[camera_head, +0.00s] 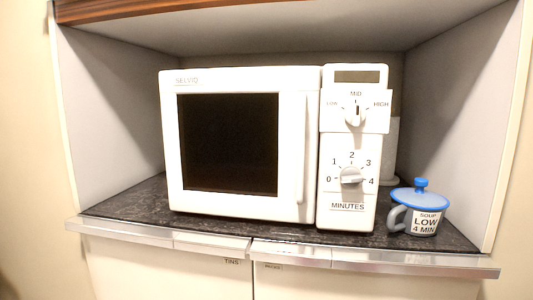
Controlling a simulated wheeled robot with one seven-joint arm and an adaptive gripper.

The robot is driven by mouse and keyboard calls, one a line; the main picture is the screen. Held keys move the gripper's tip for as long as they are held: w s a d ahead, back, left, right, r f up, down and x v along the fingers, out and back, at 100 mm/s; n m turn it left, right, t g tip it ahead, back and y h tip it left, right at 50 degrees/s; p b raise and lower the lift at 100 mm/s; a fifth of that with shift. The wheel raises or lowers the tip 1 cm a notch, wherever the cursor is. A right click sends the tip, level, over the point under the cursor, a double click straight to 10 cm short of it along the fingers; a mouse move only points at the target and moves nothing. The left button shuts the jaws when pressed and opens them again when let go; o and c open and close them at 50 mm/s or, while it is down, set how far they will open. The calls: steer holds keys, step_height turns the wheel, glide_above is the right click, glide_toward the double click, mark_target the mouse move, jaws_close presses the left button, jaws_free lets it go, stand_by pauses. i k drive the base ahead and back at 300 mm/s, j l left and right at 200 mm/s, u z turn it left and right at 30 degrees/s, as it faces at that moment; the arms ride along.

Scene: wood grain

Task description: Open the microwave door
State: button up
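A white microwave (347,216) stands on a dark stone-like counter inside a recess. Its door (240,82) has a black window (228,145) and looks shut. A vertical white handle (301,150) runs along the door's right side. The control panel to the right of the door carries an upper knob (355,116) marked low, mid and high, and a lower minutes knob (351,175). My gripper is not in view.
A grey mug with a blue lid (419,198) stands on the counter (453,236), right of the microwave. A grey-white object (393,150) is partly hidden behind the panel. Side walls and a top shelf enclose the recess. A metallic edge (370,258) runs along the front.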

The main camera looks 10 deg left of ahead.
mark_target(239, 142)
steer(key=u, duration=0.85)
steer(key=l+z, duration=0.2)
